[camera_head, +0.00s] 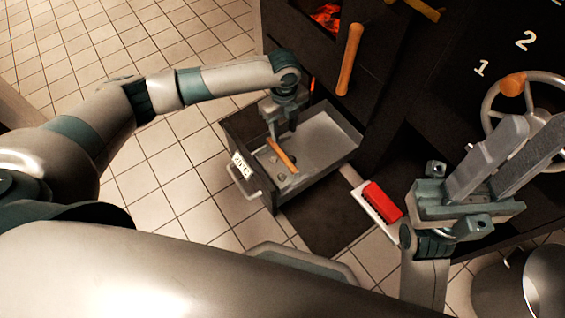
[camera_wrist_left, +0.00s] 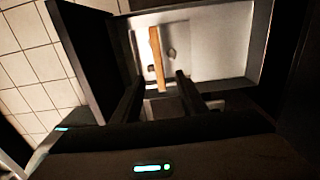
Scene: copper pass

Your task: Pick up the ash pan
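A dark open drawer-like bin (camera_head: 352,150) with a front label and a bar handle stands low before the furnace. A wooden handle (camera_head: 281,155) lies inside it, with small grey lumps nearby. It also shows in the left wrist view (camera_wrist_left: 157,62), over a light flat plate that may be the ash pan; I cannot tell for sure. My left gripper (camera_head: 283,132) points down into the bin, over the wooden handle.
The furnace mouth (camera_head: 326,16) glows at the top, beside an upright wooden handle (camera_head: 349,60). A handwheel (camera_head: 490,110) is at the right. A red block on a white plate (camera_head: 378,203) lies near my right wrist. A metal bucket (camera_head: 545,285) stands lower right. Tiled floor at left is clear.

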